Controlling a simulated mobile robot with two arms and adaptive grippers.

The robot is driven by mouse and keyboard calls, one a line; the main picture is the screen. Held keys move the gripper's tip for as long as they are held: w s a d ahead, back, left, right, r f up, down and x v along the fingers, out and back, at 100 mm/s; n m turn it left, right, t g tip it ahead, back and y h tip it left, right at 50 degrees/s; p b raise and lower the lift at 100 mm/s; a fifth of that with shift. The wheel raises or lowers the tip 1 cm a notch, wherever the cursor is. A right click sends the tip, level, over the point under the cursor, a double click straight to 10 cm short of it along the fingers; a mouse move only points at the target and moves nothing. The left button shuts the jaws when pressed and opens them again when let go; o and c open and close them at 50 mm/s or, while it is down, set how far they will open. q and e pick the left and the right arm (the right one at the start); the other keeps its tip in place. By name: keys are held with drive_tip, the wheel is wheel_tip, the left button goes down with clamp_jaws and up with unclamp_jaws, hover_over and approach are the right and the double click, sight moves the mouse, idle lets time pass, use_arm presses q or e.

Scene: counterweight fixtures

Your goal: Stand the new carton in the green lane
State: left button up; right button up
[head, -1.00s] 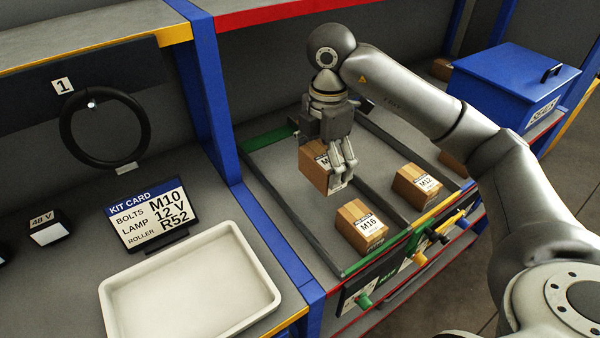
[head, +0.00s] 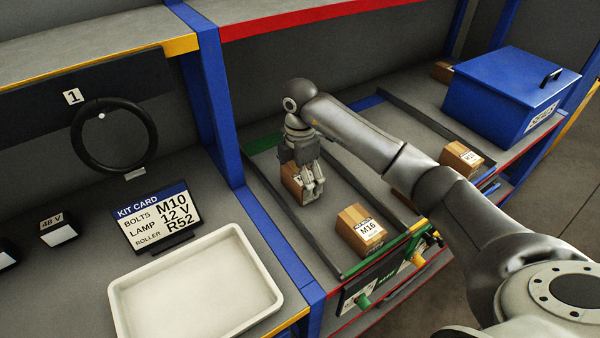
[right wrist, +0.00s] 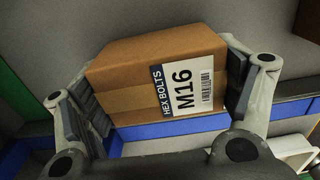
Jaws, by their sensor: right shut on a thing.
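My right gripper (head: 314,190) is shut on a brown carton (head: 291,178), seen in the head view toward the back of the green lane (head: 322,222). In the right wrist view the held carton (right wrist: 160,75) sits between both fingers, and its white label reads HEX BOLTS M16. It looks low over the lane floor; I cannot tell whether it touches. Another M16 carton (head: 361,229) stands at the front of the same lane, in front of the held one and apart from it. My left gripper is not in view.
Dark rails (head: 297,228) bound the lane. My right arm partly covers a carton (head: 403,201) in the neighbouring lane. Another carton (head: 461,159) stands farther right, near a blue lidded box (head: 510,90). A white tray (head: 120,310) and kit card (head: 158,218) are at left.

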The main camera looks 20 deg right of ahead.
drive_tip(key=shift+f, duration=0.15)
drive_tip(key=o, duration=1.4)
drive_tip(key=shift+r, duration=0.2)
drive_tip(key=shift+r+b, duration=0.3)
drive_tip(key=shift+r, duration=0.05)
wheel_tip(320, 180, up, 10)
drive_tip(key=shift+f+b, duration=0.25)
drive_tip(key=shift+b, duration=0.45)
drive_tip(key=shift+r, duration=0.9)
